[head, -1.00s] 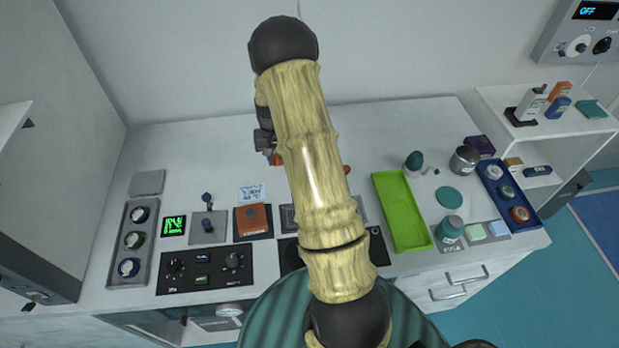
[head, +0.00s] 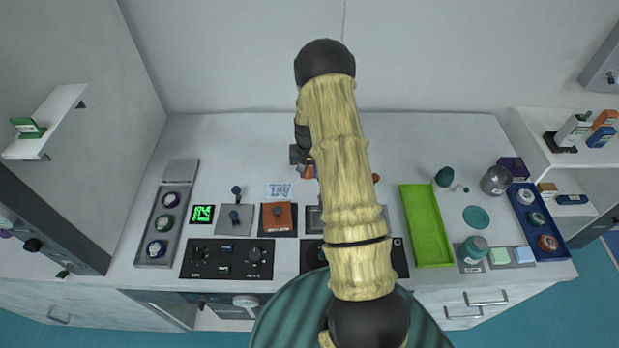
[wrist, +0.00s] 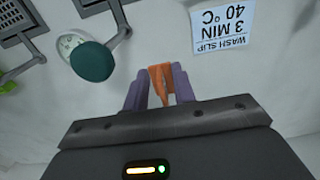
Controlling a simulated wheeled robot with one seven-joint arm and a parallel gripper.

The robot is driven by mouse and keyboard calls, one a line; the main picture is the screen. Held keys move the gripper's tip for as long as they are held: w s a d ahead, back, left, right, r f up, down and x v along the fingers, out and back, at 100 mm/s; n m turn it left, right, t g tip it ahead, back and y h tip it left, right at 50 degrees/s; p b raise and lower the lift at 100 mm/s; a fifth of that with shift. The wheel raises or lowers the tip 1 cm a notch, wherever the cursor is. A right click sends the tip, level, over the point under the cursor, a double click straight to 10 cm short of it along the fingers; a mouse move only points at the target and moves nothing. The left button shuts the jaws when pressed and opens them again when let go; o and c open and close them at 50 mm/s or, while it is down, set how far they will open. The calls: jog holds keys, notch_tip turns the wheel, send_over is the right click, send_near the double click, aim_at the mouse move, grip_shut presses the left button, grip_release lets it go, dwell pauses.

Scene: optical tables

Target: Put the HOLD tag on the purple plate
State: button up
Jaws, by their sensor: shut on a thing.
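My gripper (head: 306,168) is over the back middle of the bench, partly hidden behind my arm. In the wrist view its two purple-grey fingers (wrist: 161,88) are shut on a small orange piece (wrist: 161,76). It looks like the HOLD tag, but no lettering can be read on it. The piece hangs clear of the bench surface as far as I can see. A dark purple flat thing (head: 514,167), likely the purple plate, lies at the back right of the bench, behind the blue tray, well to the right of my gripper.
A steel cup (head: 495,181), a blue tray of jars (head: 529,241) and a long green tray (head: 426,228) stand on the right. A wash slip (head: 279,190) lies near my gripper. Control panels line the front. A white shelf (head: 571,157) stands at the right.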

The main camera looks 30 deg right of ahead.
aim_at(308, 177)
notch_tip(308, 177, down, 4)
jog(key=shift+r+p, duration=0.15)
jog(key=shift+p, duration=0.6)
jog(key=shift+s+f, duration=0.1)
jog(key=shift+f, duration=0.1)
jog(key=shift+f, duration=0.2)
jog(key=o, duration=0.9)
jog(key=shift+o, duration=0.2)
jog(key=shift+r, duration=0.15)
